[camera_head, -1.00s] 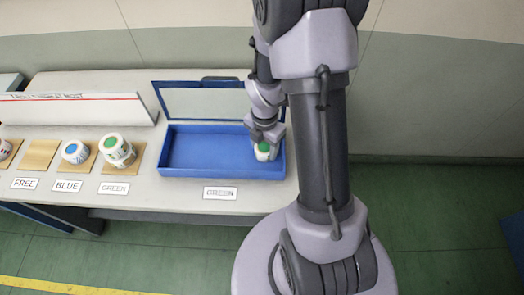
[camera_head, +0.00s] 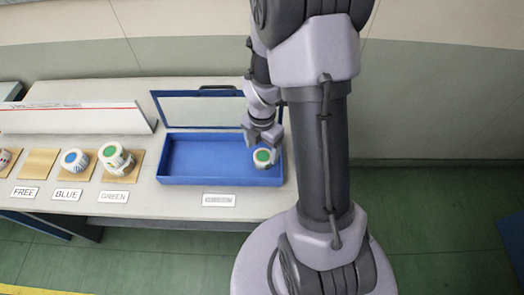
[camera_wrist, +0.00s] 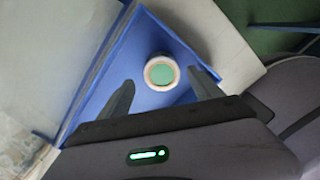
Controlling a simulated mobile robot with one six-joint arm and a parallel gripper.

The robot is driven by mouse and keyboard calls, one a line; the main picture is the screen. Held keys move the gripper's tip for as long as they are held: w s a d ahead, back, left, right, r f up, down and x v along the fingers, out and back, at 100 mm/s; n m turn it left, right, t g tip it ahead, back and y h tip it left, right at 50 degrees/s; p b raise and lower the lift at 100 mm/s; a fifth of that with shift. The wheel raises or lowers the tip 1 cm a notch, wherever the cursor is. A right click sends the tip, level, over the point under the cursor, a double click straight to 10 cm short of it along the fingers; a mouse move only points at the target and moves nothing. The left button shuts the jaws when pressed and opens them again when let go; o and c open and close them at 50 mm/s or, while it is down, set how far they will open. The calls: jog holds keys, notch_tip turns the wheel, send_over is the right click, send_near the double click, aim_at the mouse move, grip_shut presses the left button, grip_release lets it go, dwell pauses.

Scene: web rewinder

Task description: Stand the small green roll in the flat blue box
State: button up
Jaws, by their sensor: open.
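The small green roll (camera_head: 264,157), white with a green core, stands upright in the right end of the flat blue box (camera_head: 200,180). In the wrist view the roll (camera_wrist: 161,72) shows its round top face and sits on the blue floor near a corner of the box (camera_wrist: 205,66). My gripper (camera_head: 262,141) is open just above and behind the roll. In the wrist view its two fingers (camera_wrist: 160,95) are spread apart, with the roll beyond their tips and clear of them.
The box's lid (camera_head: 200,107) stands open at the back. To the left, a green-cored roll stack (camera_head: 114,157) and a blue-cored roll (camera_head: 75,160) sit on wooden pads, with an empty pad (camera_head: 39,163) by the FREE label. Most of the box floor is bare.

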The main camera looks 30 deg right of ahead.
notch_tip(320, 180, up, 8)
jog(key=p, duration=0.3)
notch_tip(320, 180, up, 11)
jog(key=m+t, duration=0.2)
jog(key=m, duration=0.7)
send_over(262, 155)
jog(key=a, duration=0.6)
jog(key=s+a+r+m+t+y, duration=0.2)
jog(key=s+a+r+m, duration=0.7)
jog(key=m, duration=0.8)
notch_tip(262, 155, up, 2)
jog(key=shift+s+a+r+t, duration=0.1)
jog(key=shift+s+a+t, duration=0.15)
jog(key=shift+s+t, duration=0.8)
